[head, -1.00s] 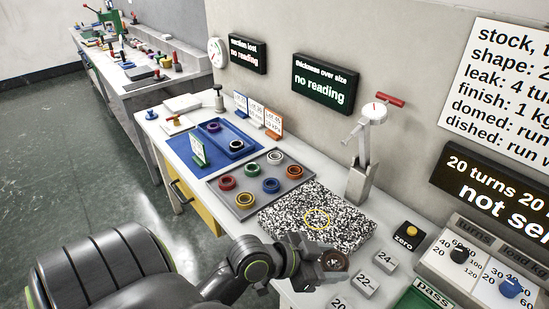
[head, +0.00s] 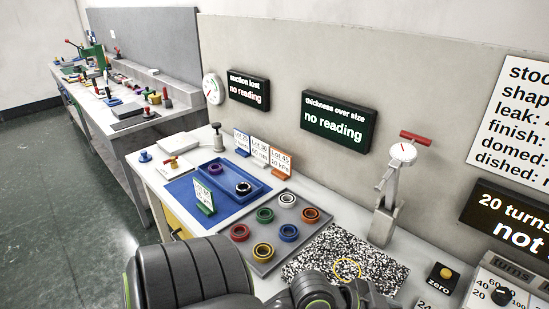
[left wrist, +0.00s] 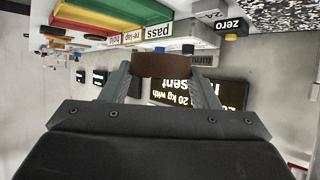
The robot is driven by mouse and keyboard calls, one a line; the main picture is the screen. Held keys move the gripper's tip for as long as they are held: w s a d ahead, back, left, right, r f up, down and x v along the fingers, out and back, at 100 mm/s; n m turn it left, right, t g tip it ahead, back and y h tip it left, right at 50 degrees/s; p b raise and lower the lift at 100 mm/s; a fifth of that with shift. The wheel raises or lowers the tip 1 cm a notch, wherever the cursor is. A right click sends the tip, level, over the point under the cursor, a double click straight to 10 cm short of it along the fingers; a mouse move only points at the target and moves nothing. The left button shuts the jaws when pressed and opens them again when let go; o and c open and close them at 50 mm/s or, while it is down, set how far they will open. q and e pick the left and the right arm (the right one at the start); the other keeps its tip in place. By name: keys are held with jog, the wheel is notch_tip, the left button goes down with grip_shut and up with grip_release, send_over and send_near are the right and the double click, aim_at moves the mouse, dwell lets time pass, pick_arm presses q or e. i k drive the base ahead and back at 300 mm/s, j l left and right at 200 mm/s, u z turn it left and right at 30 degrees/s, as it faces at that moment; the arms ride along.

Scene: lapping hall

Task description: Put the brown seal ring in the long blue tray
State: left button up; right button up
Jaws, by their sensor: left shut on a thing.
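The brown seal ring (left wrist: 162,64) sits between the fingertips of my left gripper (left wrist: 162,76), which is shut on it, in the left wrist view. In the head view, part of my left gripper (head: 368,296) shows at the bottom edge; the ring cannot be made out there. The long blue tray (head: 230,178) lies on a blue mat on the bench, up and left of my gripper and well apart from it. A purple ring (head: 213,168) and a black ring (head: 243,188) lie in the tray. My right gripper is not in view.
A grey tray (head: 275,263) with several coloured rings lies between my left arm and the blue tray. Upright lot cards (head: 204,196) stand near the blue tray. A speckled plate (head: 330,245) and a dial gauge stand (head: 385,220) are to the right.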

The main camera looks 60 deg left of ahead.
aim_at(229, 180)
jog(key=k+j+z, duration=0.1)
jog(key=j, duration=0.35)
jog(key=k+j+z, duration=0.1)
jog(key=k+j, duration=0.2)
jog(key=j, duration=0.15)
jog(key=k+j+z, duration=0.1)
jog(key=j, duration=0.3)
jog(key=k+j+z, duration=0.1)
jog(key=k+j, duration=0.5)
jog(key=j, duration=0.15)
jog(key=k+j, duration=0.2)
jog(key=j, duration=0.2)
jog(key=k+j, duration=0.25)
jog(key=j, duration=0.2)
jog(key=k+j, duration=0.25)
jog(key=j, duration=0.15)
jog(key=i+j, duration=0.2)
jog(key=i, duration=0.15)
